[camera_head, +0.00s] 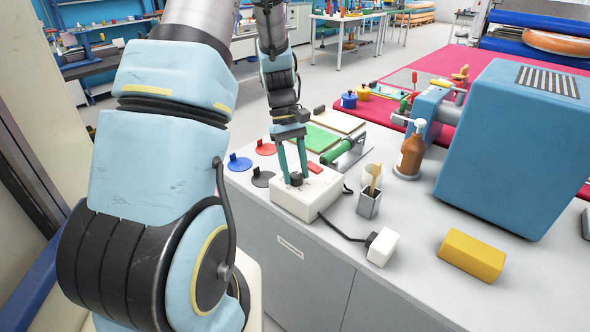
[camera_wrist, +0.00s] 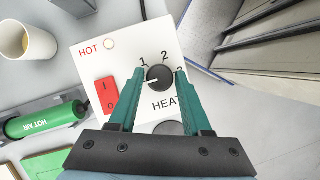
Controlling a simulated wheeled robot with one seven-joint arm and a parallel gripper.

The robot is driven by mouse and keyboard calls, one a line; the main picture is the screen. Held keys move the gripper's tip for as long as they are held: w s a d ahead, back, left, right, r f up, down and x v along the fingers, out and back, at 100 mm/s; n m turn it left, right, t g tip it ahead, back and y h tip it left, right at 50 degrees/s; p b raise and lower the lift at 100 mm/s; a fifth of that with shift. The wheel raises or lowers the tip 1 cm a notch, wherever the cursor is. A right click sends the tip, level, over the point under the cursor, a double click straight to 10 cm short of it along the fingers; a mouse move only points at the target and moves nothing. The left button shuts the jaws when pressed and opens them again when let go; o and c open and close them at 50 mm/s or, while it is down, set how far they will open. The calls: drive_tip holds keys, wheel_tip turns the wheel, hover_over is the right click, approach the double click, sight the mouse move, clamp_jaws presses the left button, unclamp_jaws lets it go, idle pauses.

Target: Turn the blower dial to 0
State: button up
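The black round dial (camera_wrist: 160,78) sits on a white control box (camera_head: 292,200) on the grey counter. In the wrist view its white pointer line aims left, toward my left finger. The printed 1 and 2 show above it, the 3 is partly covered at the right, and no 0 shows; the area left of the dial is behind my finger. My gripper (camera_wrist: 160,72) points down at the box with its teal fingers on either side of the dial. Small gaps seem to remain between fingers and dial. In the head view, the dial (camera_head: 296,179) is between the fingertips.
The box also has a red I/O switch (camera_wrist: 106,96) and a HOT lamp (camera_wrist: 109,44). A green hot-air tool (camera_head: 345,149), a grey metal cup (camera_head: 369,204), a white plug block (camera_head: 382,247) and a yellow block (camera_head: 472,255) stand nearby. A cable runs from the box.

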drive_tip(key=o, duration=0.3)
drive_tip(key=b+v, duration=0.2)
drive_tip(key=v, duration=0.9)
drive_tip(key=shift+s, duration=0.1)
